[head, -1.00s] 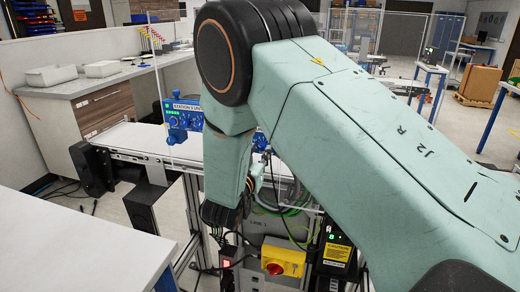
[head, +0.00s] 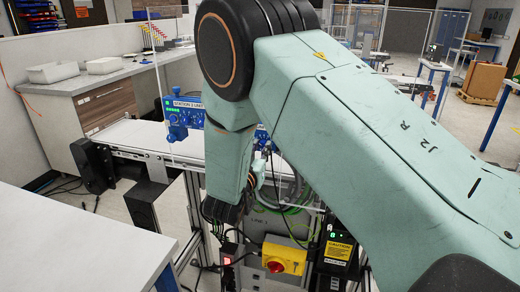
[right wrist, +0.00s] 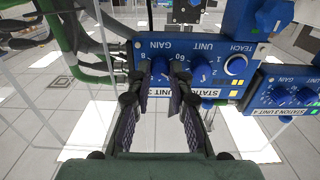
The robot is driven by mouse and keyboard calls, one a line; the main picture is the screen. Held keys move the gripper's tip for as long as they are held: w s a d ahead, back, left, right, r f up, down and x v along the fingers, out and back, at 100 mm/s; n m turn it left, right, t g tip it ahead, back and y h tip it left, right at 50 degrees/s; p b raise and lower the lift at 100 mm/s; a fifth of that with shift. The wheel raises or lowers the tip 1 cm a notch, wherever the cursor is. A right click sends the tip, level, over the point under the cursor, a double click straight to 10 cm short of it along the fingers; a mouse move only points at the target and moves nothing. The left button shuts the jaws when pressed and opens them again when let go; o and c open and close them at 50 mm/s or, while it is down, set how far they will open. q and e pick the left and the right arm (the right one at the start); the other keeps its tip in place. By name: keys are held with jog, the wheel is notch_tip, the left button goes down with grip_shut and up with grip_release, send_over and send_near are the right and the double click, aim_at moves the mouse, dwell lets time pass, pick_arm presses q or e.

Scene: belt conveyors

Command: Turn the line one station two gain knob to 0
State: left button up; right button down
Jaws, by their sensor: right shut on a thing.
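The fingers partly hide the scale and the station label, so I cannot read the knob's setting. In the head view, my right arm hides the gripper and most of this box. My left gripper is not in view.
A second blue box (right wrist: 287,97) stands to the right in the wrist view. Green hoses (right wrist: 85,55) run along the left. In the head view, a blue station box (head: 185,114) stands by the white belt (head: 150,138), and a yellow switch box with red knob (head: 285,259) sits below.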

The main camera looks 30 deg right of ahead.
jog(key=shift+n, duration=0.3)
jog(key=n+p, duration=0.2)
jog(key=n, duration=0.2)
jog(key=shift+n+p, duration=0.3)
jog(key=shift+d+n+p, duration=0.1)
jog(key=shift+n+p, duration=0.8)
jog(key=shift+n, duration=1.3)
jog(key=c, duration=1.6)
grip_release()
jog(key=shift+o, duration=0.6)
jog(key=shift+d+f, duration=0.15)
jog(key=shift+d, duration=0.1)
jog(key=shift+a, duration=0.1)
jog(key=shift+s+a+n, duration=0.1)
jog(key=shift+a+n, duration=0.2)
jog(key=v, duration=0.6)
jog(key=shift+s+a, duration=0.2)
jog(key=shift+s, duration=0.15)
